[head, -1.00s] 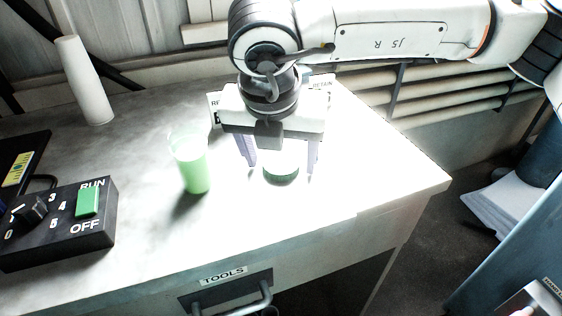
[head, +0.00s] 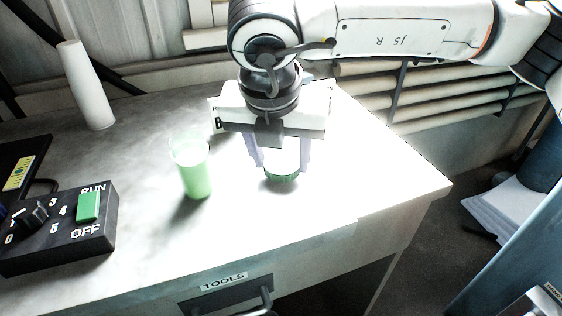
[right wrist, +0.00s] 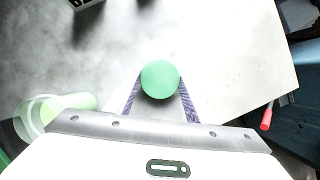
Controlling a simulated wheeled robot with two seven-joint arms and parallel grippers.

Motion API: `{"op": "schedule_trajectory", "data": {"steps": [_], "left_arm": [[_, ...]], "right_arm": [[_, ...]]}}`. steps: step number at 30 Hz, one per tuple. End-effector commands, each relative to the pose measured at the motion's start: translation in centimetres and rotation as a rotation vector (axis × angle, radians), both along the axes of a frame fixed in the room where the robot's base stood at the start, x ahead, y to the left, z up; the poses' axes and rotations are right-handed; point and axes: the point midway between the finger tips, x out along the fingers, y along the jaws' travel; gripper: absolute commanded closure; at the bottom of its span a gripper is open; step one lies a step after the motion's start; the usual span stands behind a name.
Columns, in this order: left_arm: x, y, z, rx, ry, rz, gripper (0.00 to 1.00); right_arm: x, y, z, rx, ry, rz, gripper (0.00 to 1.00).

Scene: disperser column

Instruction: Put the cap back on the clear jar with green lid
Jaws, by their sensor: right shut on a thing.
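The clear jar (head: 194,170) stands upright and open on the bench, with green contents in its lower part. It also shows at the left of the right wrist view (right wrist: 62,108). The round green cap (head: 281,176) is on or just above the bench, to the right of the jar. In the right wrist view the cap (right wrist: 160,79) is between the two fingertips. My right gripper (head: 281,168) points down and is shut on the cap, one finger on each side. Glare washes out the bench around it. My left gripper is not in view.
A black control box (head: 60,228) with a green RUN switch is at the left. A white tapered column (head: 87,88) stands at the back left. A small sign (head: 216,115) is behind my gripper. The bench (head: 385,165) is clear at right, ending at its edge.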

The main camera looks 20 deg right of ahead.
Motion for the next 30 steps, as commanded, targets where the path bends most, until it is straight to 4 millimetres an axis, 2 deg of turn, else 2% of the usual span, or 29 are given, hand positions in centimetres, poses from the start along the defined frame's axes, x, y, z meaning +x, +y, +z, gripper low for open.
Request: {"op": "schedule_trajectory", "data": {"steps": [9, 13, 18, 30], "left_arm": [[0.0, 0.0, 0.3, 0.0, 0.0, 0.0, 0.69], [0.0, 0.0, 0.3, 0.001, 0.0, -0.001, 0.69], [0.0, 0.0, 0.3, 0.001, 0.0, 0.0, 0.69], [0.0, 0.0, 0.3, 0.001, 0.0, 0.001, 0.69]], "right_arm": [[0.0, 0.1, 6.4, 0.004, -0.003, 0.001, 0.72], [0.0, 0.1, 8.1, 0.002, -0.002, 0.0, 0.72], [0.0, 0.1, 8.9, 0.001, -0.001, 0.002, 0.72], [-0.1, -0.1, 8.7, 0.002, 0.0, 0.031, 0.72]]}}
